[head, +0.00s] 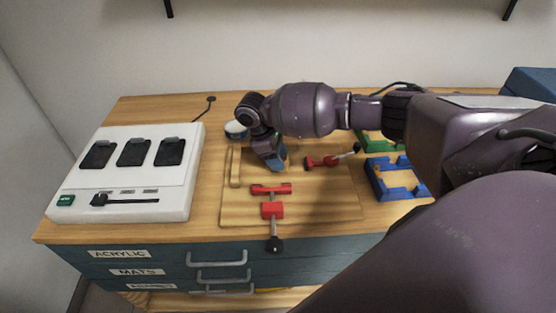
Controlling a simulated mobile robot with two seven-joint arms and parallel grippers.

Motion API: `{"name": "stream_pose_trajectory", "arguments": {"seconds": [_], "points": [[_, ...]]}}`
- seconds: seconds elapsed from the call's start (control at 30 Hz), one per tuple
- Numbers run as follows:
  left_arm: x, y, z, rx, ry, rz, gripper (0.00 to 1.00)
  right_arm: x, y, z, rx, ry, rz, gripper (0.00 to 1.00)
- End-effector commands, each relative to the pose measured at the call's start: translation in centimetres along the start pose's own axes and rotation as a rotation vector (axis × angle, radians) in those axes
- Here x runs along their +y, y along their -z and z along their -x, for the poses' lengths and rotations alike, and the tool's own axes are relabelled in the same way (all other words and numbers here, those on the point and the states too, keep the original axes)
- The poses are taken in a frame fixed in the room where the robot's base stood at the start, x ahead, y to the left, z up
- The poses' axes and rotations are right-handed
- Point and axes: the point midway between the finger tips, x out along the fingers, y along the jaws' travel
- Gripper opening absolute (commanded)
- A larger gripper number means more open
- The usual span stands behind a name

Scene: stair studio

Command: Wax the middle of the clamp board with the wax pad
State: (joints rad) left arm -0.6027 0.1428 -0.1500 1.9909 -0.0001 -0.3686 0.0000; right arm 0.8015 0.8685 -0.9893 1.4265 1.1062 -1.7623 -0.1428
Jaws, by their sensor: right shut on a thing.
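The clamp board (320,205) is a flat wooden board on the bench top, with a raised wooden strip (235,167) along its left side. A red clamp (272,208) with a dark-knobbed screw sits at its front edge. Another red clamp (330,160) sits toward its right back. My right gripper (274,162) points down over the back left part of the board, shut on a blue-grey piece (280,158) that looks like the wax pad. I cannot tell whether the pad touches the board. My left gripper is not in view.
A white panel (185,200) with three dark pads and a slider stands at the left. A round tin (236,130) sits behind the board. A blue frame (396,178) and a green frame (368,142) lie at the right. Drawers (165,262) are below.

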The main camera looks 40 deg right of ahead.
Motion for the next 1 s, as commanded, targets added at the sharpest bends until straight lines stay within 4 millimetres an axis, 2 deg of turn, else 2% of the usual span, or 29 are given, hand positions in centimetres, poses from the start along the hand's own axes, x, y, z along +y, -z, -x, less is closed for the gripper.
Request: {"name": "stream_pose_trajectory", "arguments": {"seconds": [0.5, 0.7, 1.0], "points": [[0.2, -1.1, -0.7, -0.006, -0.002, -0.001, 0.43, 3.3, 0.8, 0.0, -0.001, 0.000, -0.001, 0.27], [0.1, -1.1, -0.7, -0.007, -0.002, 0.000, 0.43, 3.4, 1.0, 0.3, 0.002, -0.003, -0.002, 0.27], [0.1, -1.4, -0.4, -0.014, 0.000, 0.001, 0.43, 3.0, 2.6, 1.3, 0.007, -0.005, -0.001, 0.27]]}}
